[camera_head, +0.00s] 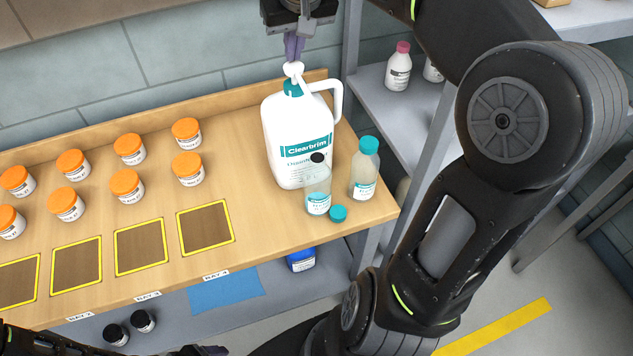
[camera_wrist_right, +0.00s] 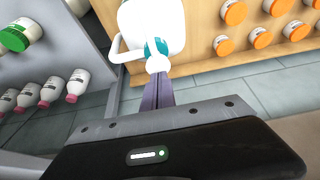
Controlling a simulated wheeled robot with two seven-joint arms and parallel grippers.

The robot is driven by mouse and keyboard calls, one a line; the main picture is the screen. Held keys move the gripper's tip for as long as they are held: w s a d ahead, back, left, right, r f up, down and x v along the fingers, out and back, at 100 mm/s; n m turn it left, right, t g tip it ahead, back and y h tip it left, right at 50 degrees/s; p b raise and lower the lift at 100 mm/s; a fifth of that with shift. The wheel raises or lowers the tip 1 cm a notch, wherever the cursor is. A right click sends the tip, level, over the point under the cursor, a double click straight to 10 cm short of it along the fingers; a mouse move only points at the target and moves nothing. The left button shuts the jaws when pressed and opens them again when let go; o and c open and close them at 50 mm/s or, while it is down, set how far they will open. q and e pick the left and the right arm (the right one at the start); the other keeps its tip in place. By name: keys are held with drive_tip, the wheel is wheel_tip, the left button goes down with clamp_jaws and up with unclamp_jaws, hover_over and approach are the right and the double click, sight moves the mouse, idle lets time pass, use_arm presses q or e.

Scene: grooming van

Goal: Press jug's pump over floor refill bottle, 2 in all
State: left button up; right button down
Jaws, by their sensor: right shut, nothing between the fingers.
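A white jug (camera_head: 285,130) with a teal "Clearbrim" label stands upright near the right end of the bench, its handle to the right. Its white pump head (camera_head: 293,69) sits on a teal collar and also shows in the right wrist view (camera_wrist_right: 157,63). My right gripper (camera_head: 293,56) is shut and empty, pointing down, its fingertips at the top of the pump head; I cannot tell if they touch. A clear uncapped bottle (camera_head: 318,188) with a teal-and-white label stands in front of the jug, a dark round spot at its mouth.
A loose teal cap (camera_head: 338,213) lies beside the clear bottle. A teal-capped bottle (camera_head: 364,170) stands to its right. Several orange-lidded jars (camera_head: 187,169) and yellow-edged squares (camera_head: 205,226) fill the bench's left. A grey shelf (camera_head: 375,90) with bottles is at right.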

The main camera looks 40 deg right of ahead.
drive_tip(key=shift+f+b, duration=0.95)
drive_tip(key=shift+f, duration=0.45)
drive_tip(key=shift+r+p, duration=1.25)
drive_tip(key=shift+r, duration=0.35)
drive_tip(key=shift+r, duration=0.1)
wheel_tip(320, 180, up, 2)
drive_tip(key=shift+r+p, duration=0.2)
drive_tip(key=shift+p, duration=0.95)
drive_tip(key=shift+r, duration=1.7)
